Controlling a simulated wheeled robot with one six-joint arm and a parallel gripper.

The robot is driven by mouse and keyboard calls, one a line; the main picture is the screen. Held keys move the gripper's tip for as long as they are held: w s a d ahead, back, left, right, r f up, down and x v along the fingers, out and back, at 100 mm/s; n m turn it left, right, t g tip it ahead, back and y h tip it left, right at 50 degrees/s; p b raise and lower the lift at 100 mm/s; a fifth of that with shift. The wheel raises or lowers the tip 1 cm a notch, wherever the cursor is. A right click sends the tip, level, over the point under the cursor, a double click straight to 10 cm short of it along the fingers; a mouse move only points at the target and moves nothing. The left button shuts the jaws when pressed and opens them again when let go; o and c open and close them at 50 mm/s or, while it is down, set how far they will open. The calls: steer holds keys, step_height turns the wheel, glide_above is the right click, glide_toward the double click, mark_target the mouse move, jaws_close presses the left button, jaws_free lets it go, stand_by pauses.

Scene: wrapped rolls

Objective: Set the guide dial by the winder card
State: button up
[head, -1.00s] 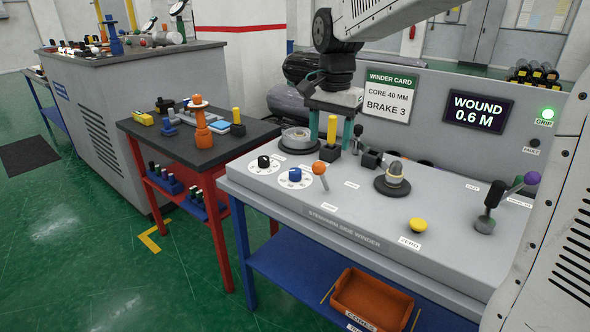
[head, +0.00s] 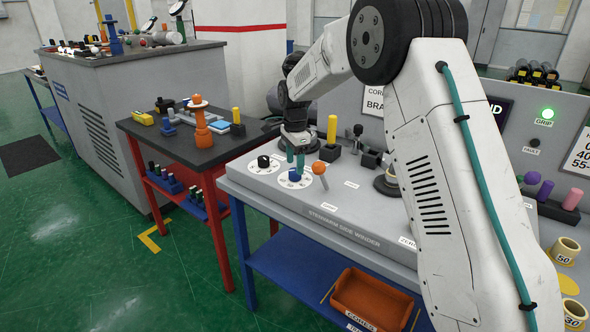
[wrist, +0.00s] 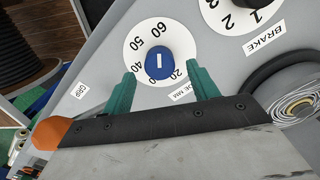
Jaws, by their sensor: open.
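The guide dial is a blue knob (head: 294,175) on a round white scale on the winder's top. In the wrist view the knob (wrist: 157,64) shows a white bar, roughly upright in the picture, with 60 above it; I cannot tell which end points. Marks 50, 40 and 20 also show. My gripper (head: 295,158) is open just above the knob, its teal fingers (wrist: 161,76) apart on either side. I cannot tell whether they touch it. The winder card (head: 374,101) is mostly hidden behind my arm; earlier it read core 40 mm, brake 3.
The black brake dial (head: 264,162) sits close beside the guide dial. An orange-ball lever (head: 319,168) stands close on its other side. A yellow post (head: 331,130) rises behind. An orange bin (head: 369,298) is on the lower shelf.

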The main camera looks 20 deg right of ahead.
mark_target(295, 170)
steer(key=shift+f, duration=1.55)
steer(key=c, duration=1)
